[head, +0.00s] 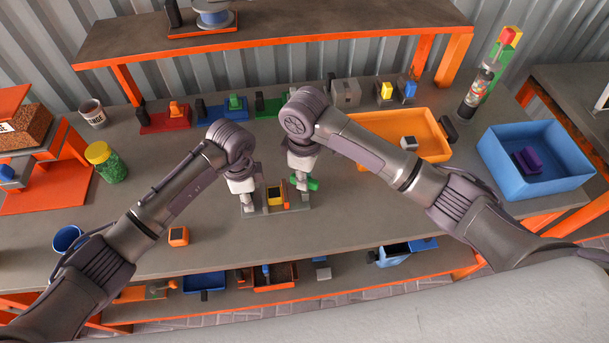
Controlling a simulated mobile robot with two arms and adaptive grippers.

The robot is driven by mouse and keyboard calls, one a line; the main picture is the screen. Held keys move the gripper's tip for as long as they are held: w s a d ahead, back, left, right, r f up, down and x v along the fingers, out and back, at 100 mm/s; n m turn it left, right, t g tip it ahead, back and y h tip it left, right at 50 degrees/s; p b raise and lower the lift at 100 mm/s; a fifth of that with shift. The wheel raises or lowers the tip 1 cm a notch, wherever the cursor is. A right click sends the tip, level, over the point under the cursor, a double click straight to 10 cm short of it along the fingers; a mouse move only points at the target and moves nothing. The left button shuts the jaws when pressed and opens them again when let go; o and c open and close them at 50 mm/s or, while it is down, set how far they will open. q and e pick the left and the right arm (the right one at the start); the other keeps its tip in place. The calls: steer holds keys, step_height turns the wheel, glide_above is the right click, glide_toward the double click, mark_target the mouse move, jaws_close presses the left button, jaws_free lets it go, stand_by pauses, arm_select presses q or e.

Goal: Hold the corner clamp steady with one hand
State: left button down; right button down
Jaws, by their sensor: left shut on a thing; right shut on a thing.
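The grey corner clamp (268,212) lies on the workbench at the middle of the head view, with a yellow and black block (274,194) and an orange piece (286,193) on it. My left gripper (247,203) points down at its left end and is shut on what looks like a grey part of the clamp. My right gripper (302,180) points down at its right end and is shut on a small green piece (313,184). The fingertips are small here, so the exact contact is hard to tell.
An orange tray (432,128) and a blue bin (545,185) stand to the right. A green jar (106,162), a blue mug (67,238) and a small orange device (178,236) are to the left. Red, blue and green tools line the back. Bench space in front is mostly clear.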

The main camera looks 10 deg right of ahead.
steer(key=c, duration=1.1)
jaws_free()
step_height(320, 180, up, 12)
arm_select(q)
steer(key=c, duration=0.7)
jaws_free()
steer(key=shift+r, duration=0.1)
